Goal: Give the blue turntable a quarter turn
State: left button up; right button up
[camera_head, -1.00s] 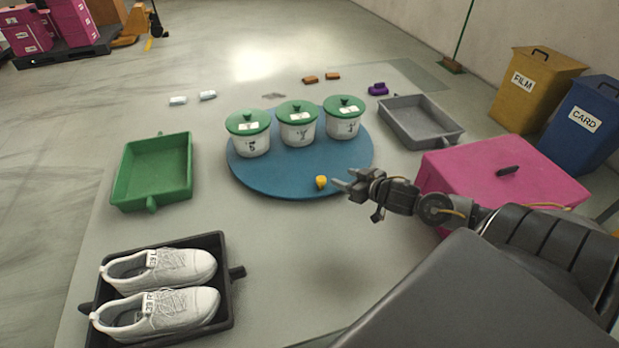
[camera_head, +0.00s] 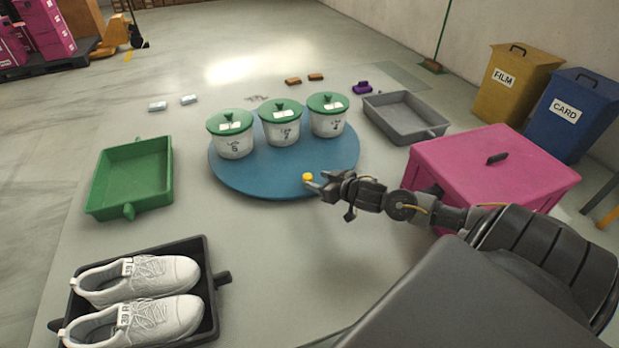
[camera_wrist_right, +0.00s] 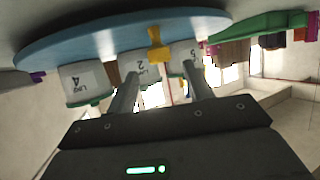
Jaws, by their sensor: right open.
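The blue turntable (camera_head: 285,180) lies flat in the middle of the work surface, with three white pots (camera_head: 283,131) with green lids on its far part. A small yellow knob (camera_head: 308,178) stands at its near rim. My right gripper (camera_head: 317,181) is open, with its fingertips right at the knob from the right. In the right wrist view, which is upside down, the knob (camera_wrist_right: 155,45) shows between the two open fingers (camera_wrist_right: 162,75); contact cannot be told. My left gripper is out of view.
A pink box (camera_head: 490,170) stands close behind my right forearm. A grey tray (camera_head: 405,128) lies right of the turntable, a green tray (camera_head: 130,205) left. A black tray (camera_head: 212,290) with white shoes is at the front left. The surface in front of the turntable is clear.

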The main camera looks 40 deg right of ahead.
aim_at(310, 178)
jog(key=x, duration=0.6)
jog(key=shift+b, duration=0.35)
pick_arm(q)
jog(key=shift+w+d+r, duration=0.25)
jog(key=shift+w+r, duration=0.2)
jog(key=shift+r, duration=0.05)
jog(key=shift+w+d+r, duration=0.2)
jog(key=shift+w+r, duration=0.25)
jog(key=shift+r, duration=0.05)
